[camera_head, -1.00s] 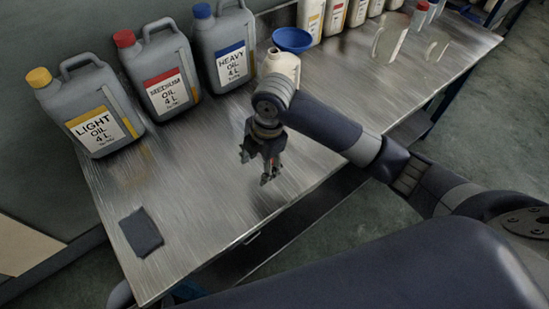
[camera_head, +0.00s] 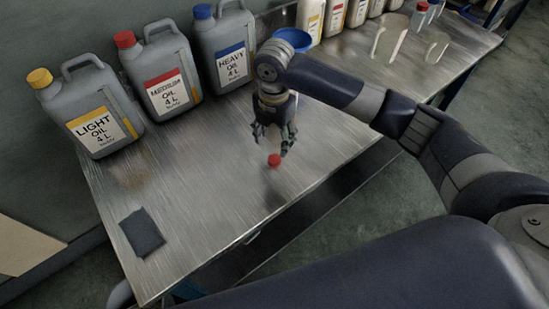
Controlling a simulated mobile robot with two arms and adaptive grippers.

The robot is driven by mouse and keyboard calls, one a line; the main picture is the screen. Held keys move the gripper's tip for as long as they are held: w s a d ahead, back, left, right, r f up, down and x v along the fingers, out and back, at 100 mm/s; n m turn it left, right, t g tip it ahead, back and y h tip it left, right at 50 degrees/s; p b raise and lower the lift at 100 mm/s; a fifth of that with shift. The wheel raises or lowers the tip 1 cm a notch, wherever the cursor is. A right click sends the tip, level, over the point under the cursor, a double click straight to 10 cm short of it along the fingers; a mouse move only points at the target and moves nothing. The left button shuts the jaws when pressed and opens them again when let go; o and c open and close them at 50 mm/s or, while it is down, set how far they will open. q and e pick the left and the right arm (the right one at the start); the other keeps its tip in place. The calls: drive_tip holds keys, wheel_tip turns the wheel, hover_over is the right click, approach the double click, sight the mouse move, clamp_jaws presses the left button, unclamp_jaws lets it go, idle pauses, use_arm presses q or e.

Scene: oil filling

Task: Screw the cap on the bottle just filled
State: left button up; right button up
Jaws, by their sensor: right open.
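A small red cap (camera_head: 274,160) shows at the fingertips of my right gripper (camera_head: 272,146), over the middle of the metal table. That gripper points down with its fingers apart. I cannot tell whether the cap touches a finger or just lies on the table beneath. The cream bottle is hidden behind my right arm; only the blue funnel (camera_head: 293,39) shows there, above the arm. My left gripper is not in view.
Three grey oil cans, light (camera_head: 88,108), medium (camera_head: 158,72) and heavy (camera_head: 224,46), stand along the wall. Several cream bottles stand at the back, near two pale flat patches (camera_head: 389,40). A dark cloth (camera_head: 142,232) lies at the front left. The table's middle left is clear.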

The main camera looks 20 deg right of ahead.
sight(275, 159)
drive_tip(key=shift+f, duration=1.45)
drive_tip(key=shift+f, duration=0.1)
drive_tip(key=shift+s+f+p, duration=0.1)
drive_tip(key=shift+f+p, duration=0.25)
drive_tip(key=shift+f, duration=0.05)
wheel_tip(275, 159, down, 4)
drive_tip(key=shift+f+p, duration=0.1)
drive_tip(key=shift+p, duration=0.3)
drive_tip(key=c, duration=0.8)
